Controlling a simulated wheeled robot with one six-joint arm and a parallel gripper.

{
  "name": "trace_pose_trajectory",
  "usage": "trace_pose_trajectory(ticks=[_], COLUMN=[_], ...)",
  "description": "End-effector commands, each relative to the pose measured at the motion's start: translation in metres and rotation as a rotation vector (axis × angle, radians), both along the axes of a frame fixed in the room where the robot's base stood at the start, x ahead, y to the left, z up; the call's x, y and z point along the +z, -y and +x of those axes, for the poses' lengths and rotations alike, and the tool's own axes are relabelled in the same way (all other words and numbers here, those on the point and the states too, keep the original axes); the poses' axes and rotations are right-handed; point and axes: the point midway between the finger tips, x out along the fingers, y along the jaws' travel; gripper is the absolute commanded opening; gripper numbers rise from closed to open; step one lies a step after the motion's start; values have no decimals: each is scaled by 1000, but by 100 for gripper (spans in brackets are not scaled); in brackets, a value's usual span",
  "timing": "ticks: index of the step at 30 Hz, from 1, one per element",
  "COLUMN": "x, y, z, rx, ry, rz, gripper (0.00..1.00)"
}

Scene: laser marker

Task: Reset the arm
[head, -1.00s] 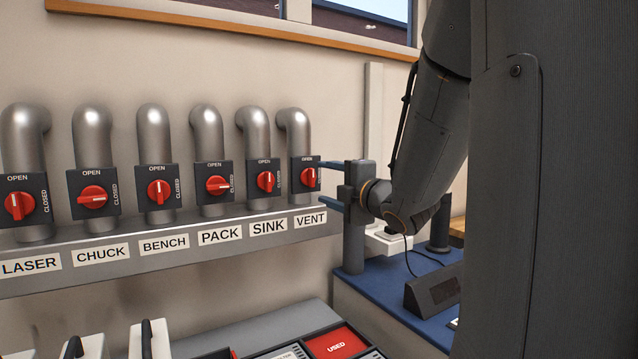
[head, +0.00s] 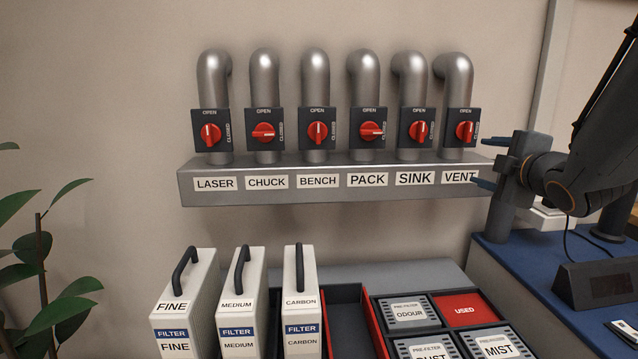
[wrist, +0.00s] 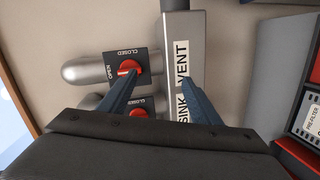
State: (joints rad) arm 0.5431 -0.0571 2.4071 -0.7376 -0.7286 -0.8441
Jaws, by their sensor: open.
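My gripper (head: 480,163) is at the right end of the valve row in the head view. Its blue fingers are apart, with nothing between them, beside the VENT valve (head: 459,128). In the wrist view my gripper (wrist: 148,80) reaches over the shelf edge, with one fingertip close in front of a red valve knob (wrist: 128,69); I cannot tell whether it touches. The CHUCK (head: 264,132) and PACK (head: 371,131) knobs lie sideways.
The labelled grey shelf (head: 330,190) runs below the pipes. Filter boxes (head: 240,290) and a tray of pre-filters with a red USED pad (head: 466,310) stand below. A blue bench (head: 540,270) with a dark device (head: 600,285) is at right, a plant (head: 50,280) at left.

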Motion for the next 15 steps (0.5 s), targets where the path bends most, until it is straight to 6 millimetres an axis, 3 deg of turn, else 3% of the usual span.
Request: trace_pose_trajectory(ticks=[4,8,12,15], x=[-63,-122,-174,-198], y=[-26,-59,-106,-140], z=[-13,-48,-109,-157], rx=[-165,-350,-577,-742], ry=[-231,-454,-703,-861], rz=[293,535,750,861], gripper=[58,58,58,58])
